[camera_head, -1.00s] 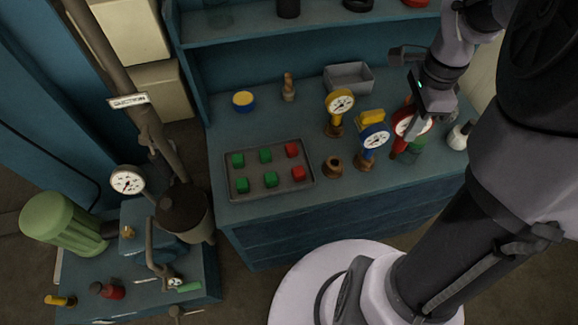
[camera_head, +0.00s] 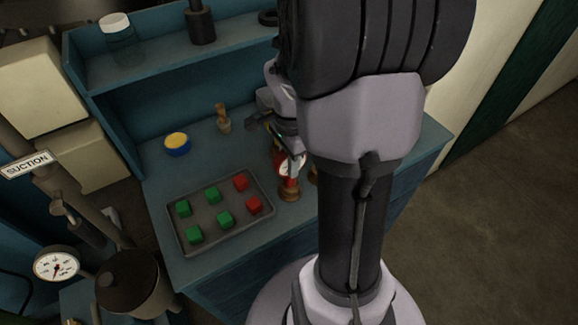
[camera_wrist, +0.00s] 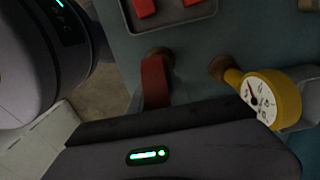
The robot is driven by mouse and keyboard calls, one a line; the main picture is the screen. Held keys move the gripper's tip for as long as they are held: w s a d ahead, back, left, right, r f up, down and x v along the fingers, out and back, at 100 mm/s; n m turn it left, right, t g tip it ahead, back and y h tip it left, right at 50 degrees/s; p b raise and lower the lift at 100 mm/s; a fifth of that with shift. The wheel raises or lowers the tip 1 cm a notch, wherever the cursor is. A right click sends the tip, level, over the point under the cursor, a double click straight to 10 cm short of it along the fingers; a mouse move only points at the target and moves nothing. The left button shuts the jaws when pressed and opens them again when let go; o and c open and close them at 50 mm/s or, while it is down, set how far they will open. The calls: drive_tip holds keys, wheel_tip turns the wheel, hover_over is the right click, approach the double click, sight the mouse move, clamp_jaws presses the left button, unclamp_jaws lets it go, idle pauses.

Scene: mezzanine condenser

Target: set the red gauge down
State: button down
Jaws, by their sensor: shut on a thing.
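The red gauge (camera_head: 290,178), with its white dial, is upright under my gripper (camera_head: 283,150), which is shut on it. Its foot is at a brown socket (camera_head: 289,195) on the blue bench, right of the tray. In the wrist view the red stem (camera_wrist: 155,82) meets the brown socket (camera_wrist: 157,52); I cannot tell whether it is fully seated.
A grey tray (camera_head: 179,233) with several green and red cubes lies left of the gauge. Behind are a blue-and-yellow tin (camera_head: 177,144) and a wooden-handled tool (camera_head: 222,119). My arm hides the bench's right part, including the blue gauge seen earlier.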

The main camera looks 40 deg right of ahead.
drive_tip(key=c, duration=1.7)
unclamp_jaws()
drive_tip(key=shift+f, duration=0.1)
drive_tip(key=o, duration=0.5)
drive_tip(key=shift+c, duration=0.2)
